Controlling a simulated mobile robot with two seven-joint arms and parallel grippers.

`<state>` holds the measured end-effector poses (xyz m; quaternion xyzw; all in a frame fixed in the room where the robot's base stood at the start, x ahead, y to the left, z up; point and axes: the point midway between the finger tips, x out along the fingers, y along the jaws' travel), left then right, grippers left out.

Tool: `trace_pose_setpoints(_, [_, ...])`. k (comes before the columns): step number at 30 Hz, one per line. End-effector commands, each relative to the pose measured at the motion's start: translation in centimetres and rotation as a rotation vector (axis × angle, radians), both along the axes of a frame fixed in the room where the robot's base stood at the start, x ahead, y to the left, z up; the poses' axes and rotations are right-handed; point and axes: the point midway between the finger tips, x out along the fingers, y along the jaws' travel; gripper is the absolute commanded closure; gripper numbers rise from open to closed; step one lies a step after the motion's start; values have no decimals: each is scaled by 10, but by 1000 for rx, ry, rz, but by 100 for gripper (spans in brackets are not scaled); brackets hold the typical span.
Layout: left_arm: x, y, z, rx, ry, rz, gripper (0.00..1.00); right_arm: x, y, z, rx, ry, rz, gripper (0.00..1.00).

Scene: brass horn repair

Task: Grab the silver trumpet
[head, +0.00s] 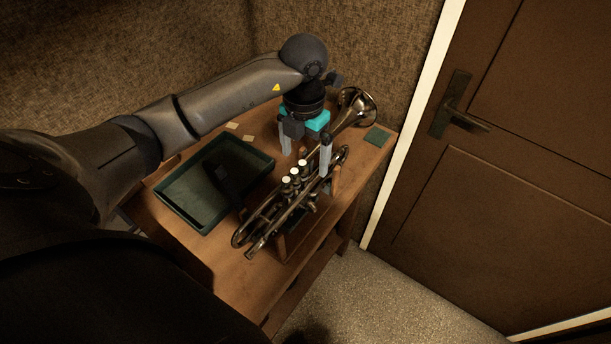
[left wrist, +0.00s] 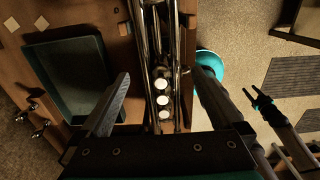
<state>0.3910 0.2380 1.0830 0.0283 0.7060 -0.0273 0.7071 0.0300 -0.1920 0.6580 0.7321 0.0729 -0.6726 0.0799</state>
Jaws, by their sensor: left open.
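The silver trumpet (head: 289,198) lies on its side along the right of the wooden table, propped on a wooden stand (head: 335,180), its bell toward the back. White valve caps show along its middle. My left gripper (head: 305,156) is open above the trumpet, pointing down, with one finger on each side of it. In the left wrist view the trumpet (left wrist: 161,60) runs between the two spread fingers of the gripper (left wrist: 160,98), with a gap to each side. A dark forked shape with teal, seemingly my right gripper (left wrist: 261,97), shows small at the right.
A dark green tray (head: 190,212) holding a black object (head: 222,180) lies left of the trumpet. Small pale squares (head: 233,126) and a green square pad (head: 377,137) lie at the back. A brown door (head: 520,150) stands at the right, with open floor before it.

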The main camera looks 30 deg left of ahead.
Motion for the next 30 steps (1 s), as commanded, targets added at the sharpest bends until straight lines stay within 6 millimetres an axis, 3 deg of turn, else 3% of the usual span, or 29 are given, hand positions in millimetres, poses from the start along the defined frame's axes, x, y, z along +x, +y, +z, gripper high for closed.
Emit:
trace_pose_setpoints(9, [-2,0,-43,-2,4,1,0,5,1,8,2,-8,-1,50])
trace_pose_setpoints(19, [-2,0,-51,-1,1,0,1,5,6,8,8,-8,-2,50])
trace_pose_setpoints(30, [-2,0,-50,-1,1,0,43,5,6,8,8,-8,-2,50])
